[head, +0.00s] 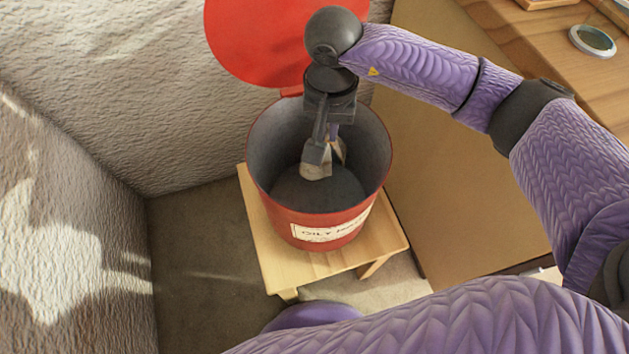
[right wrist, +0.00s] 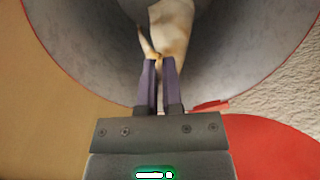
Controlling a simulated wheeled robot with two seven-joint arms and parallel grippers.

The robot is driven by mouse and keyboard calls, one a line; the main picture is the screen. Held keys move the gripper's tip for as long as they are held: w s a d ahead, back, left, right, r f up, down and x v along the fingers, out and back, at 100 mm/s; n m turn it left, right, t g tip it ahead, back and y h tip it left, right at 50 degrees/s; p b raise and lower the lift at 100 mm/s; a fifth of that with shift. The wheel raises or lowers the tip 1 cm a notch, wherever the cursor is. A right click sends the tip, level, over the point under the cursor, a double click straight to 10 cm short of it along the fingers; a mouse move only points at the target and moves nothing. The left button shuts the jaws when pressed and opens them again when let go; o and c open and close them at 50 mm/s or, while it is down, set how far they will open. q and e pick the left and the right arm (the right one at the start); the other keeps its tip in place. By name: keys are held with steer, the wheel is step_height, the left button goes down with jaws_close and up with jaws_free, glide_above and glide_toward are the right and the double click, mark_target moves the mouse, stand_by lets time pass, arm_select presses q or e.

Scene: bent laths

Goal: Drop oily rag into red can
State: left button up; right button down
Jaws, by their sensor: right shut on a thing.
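The red can (head: 316,220) stands open, with a label reading "OILY" and a partly legible second word. Its round red lid (head: 250,45) is swung up at the back; both also show in the right wrist view, the can's grey inner wall (right wrist: 85,60) and the lid (right wrist: 270,145). My right gripper (head: 328,150) points down inside the can's mouth. It is shut on the pale, cream-brown rag (head: 316,171), which hangs from the fingertips within the can. The rag also shows beyond the fingers in the right wrist view (right wrist: 175,28). My left gripper is not in view.
The can stands on a small light wooden stool (head: 268,262). Rough plaster walls (head: 110,80) close in behind and at left. A wooden worktop (head: 540,45) with a round tin (head: 592,41) is at upper right. Bare floor (head: 195,270) lies left of the stool.

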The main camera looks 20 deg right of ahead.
steer(key=shift+f, duration=0.55)
steer(key=c, duration=1)
jaws_free()
steer(key=o, duration=0.8)
steer(key=shift+c, duration=0.2)
steer(key=shift+o, duration=1.2)
arm_select(q)
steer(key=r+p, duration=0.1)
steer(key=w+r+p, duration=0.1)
steer(key=p, duration=0.1)
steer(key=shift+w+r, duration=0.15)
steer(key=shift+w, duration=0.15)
arm_select(e)
step_height(320, 180, up, 6)
steer(key=shift+f, duration=0.25)
